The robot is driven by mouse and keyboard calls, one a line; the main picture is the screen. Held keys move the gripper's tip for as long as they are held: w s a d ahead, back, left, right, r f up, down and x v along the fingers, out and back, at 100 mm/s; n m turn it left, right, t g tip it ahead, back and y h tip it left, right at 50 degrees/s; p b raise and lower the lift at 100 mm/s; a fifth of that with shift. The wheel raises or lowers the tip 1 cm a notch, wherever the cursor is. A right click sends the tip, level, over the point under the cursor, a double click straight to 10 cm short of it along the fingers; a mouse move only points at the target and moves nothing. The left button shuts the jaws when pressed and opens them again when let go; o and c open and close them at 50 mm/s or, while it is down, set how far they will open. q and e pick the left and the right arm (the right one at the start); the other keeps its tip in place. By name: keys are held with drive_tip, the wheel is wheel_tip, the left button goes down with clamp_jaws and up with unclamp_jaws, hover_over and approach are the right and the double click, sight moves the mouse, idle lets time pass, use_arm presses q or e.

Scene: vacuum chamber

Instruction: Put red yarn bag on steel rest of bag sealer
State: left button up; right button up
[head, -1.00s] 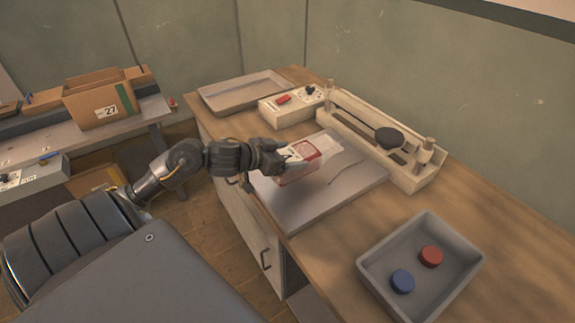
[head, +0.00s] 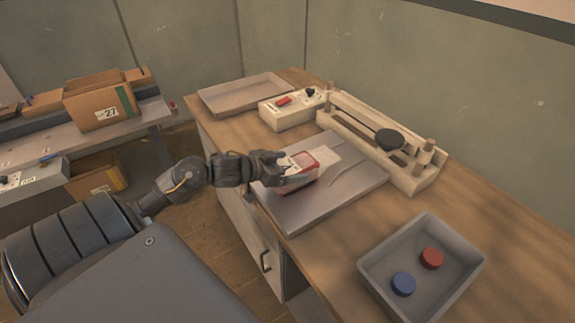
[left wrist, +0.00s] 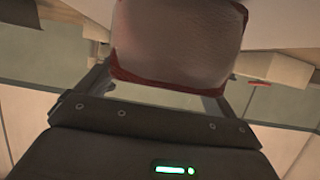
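The red yarn bag (head: 303,168), with a red and white body and a clear flat end, is in the middle of the head view. My left gripper (head: 284,170) is shut on its near left end. The steel rest (head: 330,200) is the flat grey plate in front of the bag sealer (head: 383,143). The bag is over the plate, its clear end pointing to the sealer; I cannot tell whether it touches the plate. In the left wrist view the bag (left wrist: 178,40) fills the space between the fingers. My right gripper is not in view.
A grey bin (head: 420,265) with a red cap (head: 431,258) and a blue cap (head: 403,284) stands at the front right. A control box (head: 292,108) and an empty tray (head: 243,93) are at the back. The wooden bench (head: 480,215) is clear at right.

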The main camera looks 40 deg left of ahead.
use_arm(q)
drive_tip(key=shift+o, duration=0.4)
drive_tip(key=shift+r, duration=0.1)
drive_tip(key=shift+r, duration=0.15)
drive_tip(key=shift+s+a, duration=0.15)
drive_tip(key=shift+s, duration=0.2)
drive_tip(key=v, duration=1.1)
drive_tip(key=shift+r, duration=0.2)
drive_tip(key=shift+s, duration=0.1)
